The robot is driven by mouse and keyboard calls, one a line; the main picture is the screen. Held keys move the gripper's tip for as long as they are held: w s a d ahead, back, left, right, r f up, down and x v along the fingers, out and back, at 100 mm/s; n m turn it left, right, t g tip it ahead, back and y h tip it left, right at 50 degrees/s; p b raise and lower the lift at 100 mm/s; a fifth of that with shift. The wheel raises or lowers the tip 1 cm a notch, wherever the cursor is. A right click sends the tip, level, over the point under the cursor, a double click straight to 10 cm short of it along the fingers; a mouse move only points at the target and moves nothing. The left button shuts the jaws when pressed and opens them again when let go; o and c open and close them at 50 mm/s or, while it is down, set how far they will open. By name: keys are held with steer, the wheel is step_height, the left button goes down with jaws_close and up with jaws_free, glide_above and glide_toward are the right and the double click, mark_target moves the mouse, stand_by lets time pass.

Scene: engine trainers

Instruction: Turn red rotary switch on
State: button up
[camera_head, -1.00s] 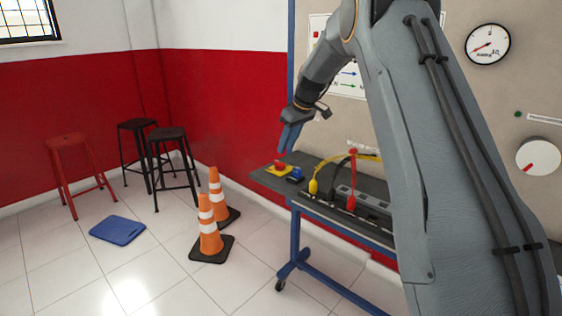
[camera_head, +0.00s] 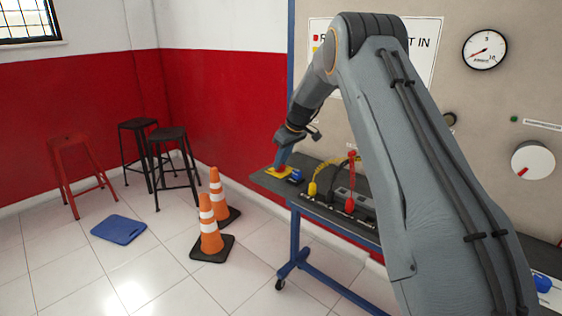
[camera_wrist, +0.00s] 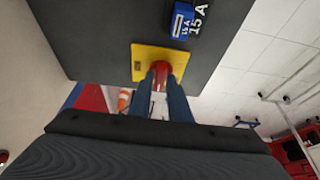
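The red rotary switch (camera_wrist: 160,69) sits on a yellow plate (camera_wrist: 150,57) on the dark bench top. In the head view the yellow plate (camera_head: 269,172) is near the bench's left end, with the red switch (camera_head: 282,168) partly covered by my gripper. My gripper (camera_head: 279,167) points down at it. In the wrist view its two blue fingers (camera_wrist: 161,74) reach the red switch, with a narrow gap between them and red showing in that gap. Whether the fingers press on the switch is not clear. The switch's angle is hidden.
A blue 15 A block (camera_wrist: 183,20) lies close beside the yellow plate. Yellow (camera_head: 312,188) and red (camera_head: 349,204) plugs with cables stand further right on the bench. Orange cones (camera_head: 209,227) stand on the floor left of the blue bench frame (camera_head: 295,243).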

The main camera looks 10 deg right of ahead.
jaws_close()
steer(key=shift+m, duration=0.3)
steer(key=m, duration=0.1)
steer(key=m+h, duration=0.1)
steer(key=m, duration=0.1)
steer(key=m+h, duration=0.1)
steer(key=shift+a+m+t, duration=0.25)
steer(key=shift+m+t, duration=0.05)
steer(key=shift+t, duration=0.1)
steer(key=m+h+b, duration=0.1)
steer(key=m, duration=0.2)
steer(key=shift+a+m+h, duration=0.1)
steer(key=shift+m+h, duration=0.2)
steer(key=m+b, duration=0.2)
steer(key=m+h+b, duration=0.1)
steer(key=m+b, duration=0.1)
steer(key=shift+a+f+m+g+h, duration=0.15)
steer(key=shift+m+g+h, duration=0.15)
steer(key=shift+w+m+g+h+b, duration=0.1)
steer(key=shift+m+g+h+b, duration=0.25)
steer(key=shift+m+b, duration=0.6)
steer(key=shift+m+g+h+b, duration=0.3)
steer(key=shift+m+b, duration=0.25)
steer(key=shift+m, duration=0.7)
